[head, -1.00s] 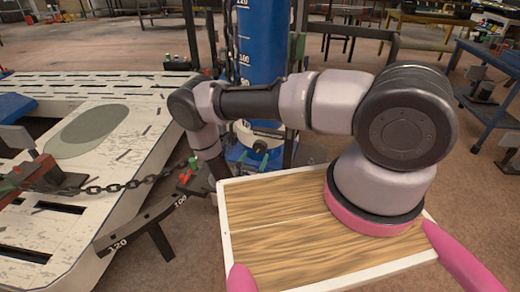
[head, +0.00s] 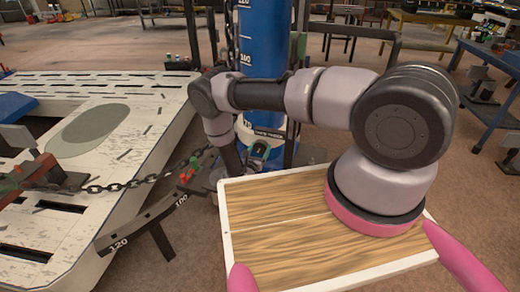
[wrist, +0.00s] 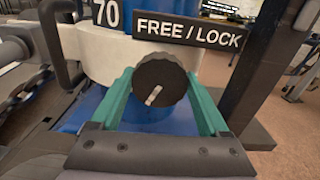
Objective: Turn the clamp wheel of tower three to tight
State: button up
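A black round clamp wheel (wrist: 160,80) with a white pointer mark stands on a white collar (wrist: 92,52) around a blue tower in the wrist view. The mark slants toward the lower left. A plate (wrist: 188,31) reading FREE / LOCK is above it; no word "tight" and no tower number can be read. My gripper (wrist: 161,76) has its green fingers apart, one on each side of the wheel. Whether they touch its rim is unclear. In the head view the blue tower (head: 262,45) rises behind my arm, and its label plate (head: 268,134) shows small near the collar.
In the wrist view a dark post (wrist: 262,60) stands close on the right and a dark bar (wrist: 57,45) on the left. In the head view a slotted white bench (head: 150,105) with a chain (head: 130,184) lies left. A wood-topped tray (head: 270,250) is in front.

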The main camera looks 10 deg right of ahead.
jog(key=shift+m, duration=0.4)
jog(key=m, duration=0.3)
jog(key=shift+m, duration=0.4)
jog(key=m, duration=1.3)
jog(key=shift+f+m, duration=0.1)
jog(key=shift+m, duration=0.2)
jog(key=m, duration=0.6)
jog(key=shift+s+f, duration=0.1)
jog(key=m, duration=0.6)
jog(key=shift+m, duration=0.3)
